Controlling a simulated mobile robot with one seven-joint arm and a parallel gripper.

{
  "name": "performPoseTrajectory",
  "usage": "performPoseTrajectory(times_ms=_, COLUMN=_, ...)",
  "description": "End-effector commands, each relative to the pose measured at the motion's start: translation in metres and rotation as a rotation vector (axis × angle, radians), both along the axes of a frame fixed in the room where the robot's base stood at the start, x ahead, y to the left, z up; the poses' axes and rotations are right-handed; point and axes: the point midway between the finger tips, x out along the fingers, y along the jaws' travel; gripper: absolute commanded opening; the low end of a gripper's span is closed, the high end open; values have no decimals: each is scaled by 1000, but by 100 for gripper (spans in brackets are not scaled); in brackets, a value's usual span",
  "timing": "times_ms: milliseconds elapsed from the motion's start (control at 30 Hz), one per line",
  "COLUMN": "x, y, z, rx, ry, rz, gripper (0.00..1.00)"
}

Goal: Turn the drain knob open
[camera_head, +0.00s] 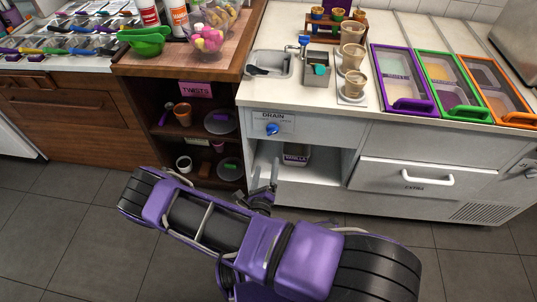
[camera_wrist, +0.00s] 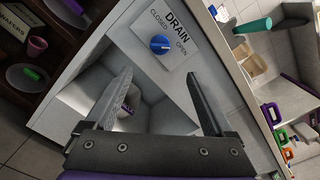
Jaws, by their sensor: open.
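The blue drain knob (camera_head: 272,129) is on a white panel under the "DRAIN" label on the front of the white counter, below the sink. In the wrist view the knob (camera_wrist: 160,45) sits between the words "CLOSED" and "OPEN", with a pale mark on its face. I cannot tell exactly where the mark points. My gripper (camera_wrist: 158,74) is open and empty, its two fingers spread to either side below the knob in the picture, apart from it. In the head view my gripper (camera_head: 263,190) is below the knob, in front of the open cubby.
An open cubby holding a "VANILLA" tub (camera_head: 296,155) lies below the panel. A drawer with a white handle (camera_head: 428,179) is to the right. Wooden shelves (camera_head: 205,100) with bowls and cups stand left. The sink (camera_head: 268,64) is above.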

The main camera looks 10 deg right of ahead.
Motion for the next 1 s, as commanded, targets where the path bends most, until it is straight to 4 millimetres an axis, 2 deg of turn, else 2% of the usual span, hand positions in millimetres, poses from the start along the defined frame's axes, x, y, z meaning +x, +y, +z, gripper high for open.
performPoseTrajectory(times_ms=100, x=-15, y=6, z=0, rx=0, ry=0, rz=1, gripper=88)
performPoseTrajectory(times_ms=233, x=-23, y=8, z=0, rx=1, ry=0, rz=1, gripper=88)
performPoseTrajectory(times_ms=800, x=-24, y=8, z=0, rx=2, ry=-2, rz=-1, gripper=88)
performPoseTrajectory(times_ms=900, x=-16, y=8, z=13, rx=24, ry=-46, rz=-32, gripper=88)
performPoseTrajectory(times_ms=967, x=-6, y=6, z=32, rx=59, ry=-110, rz=-79, gripper=88)
performPoseTrajectory(times_ms=1000, x=2, y=4, z=49, rx=95, ry=-169, rz=-125, gripper=88)
